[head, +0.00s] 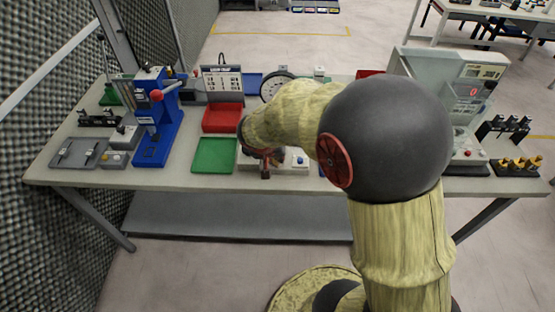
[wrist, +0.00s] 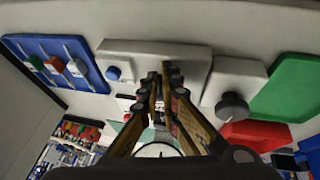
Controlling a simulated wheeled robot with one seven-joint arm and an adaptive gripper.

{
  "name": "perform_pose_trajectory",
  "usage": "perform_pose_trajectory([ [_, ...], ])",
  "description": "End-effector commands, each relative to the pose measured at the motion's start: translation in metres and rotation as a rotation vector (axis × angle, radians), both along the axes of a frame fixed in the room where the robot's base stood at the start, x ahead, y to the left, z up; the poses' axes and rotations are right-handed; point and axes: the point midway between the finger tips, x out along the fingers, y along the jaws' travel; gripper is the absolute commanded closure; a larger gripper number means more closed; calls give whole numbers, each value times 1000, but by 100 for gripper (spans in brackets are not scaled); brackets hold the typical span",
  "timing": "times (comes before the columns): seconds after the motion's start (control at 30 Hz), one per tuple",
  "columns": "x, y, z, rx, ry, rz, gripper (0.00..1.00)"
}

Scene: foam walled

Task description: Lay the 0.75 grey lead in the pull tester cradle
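My gripper (wrist: 162,78) is over a light grey bench unit (wrist: 190,62) in the wrist view. Its fingertips are close together with a narrow gap; I cannot make out whether anything thin is between them. A blue tray (wrist: 18,42) at the left of that view holds leads with coloured blocks. I cannot read any size marks. In the head view my arm hides most of the gripper and the middle of the bench. I cannot pick out the tester's cradle for certain.
A green mat (head: 214,156) and red tray (head: 222,118) lie left of my arm. Farther left stand a blue press (head: 160,122) and a grey tray (head: 76,153). A round dial (head: 277,84) stands behind.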

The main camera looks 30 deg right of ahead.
Motion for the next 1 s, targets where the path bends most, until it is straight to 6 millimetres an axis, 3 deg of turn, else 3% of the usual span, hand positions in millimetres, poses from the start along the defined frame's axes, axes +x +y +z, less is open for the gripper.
perform_pose_trajectory([
  [1.0,0,0,-9,0,0,-1,100],
])
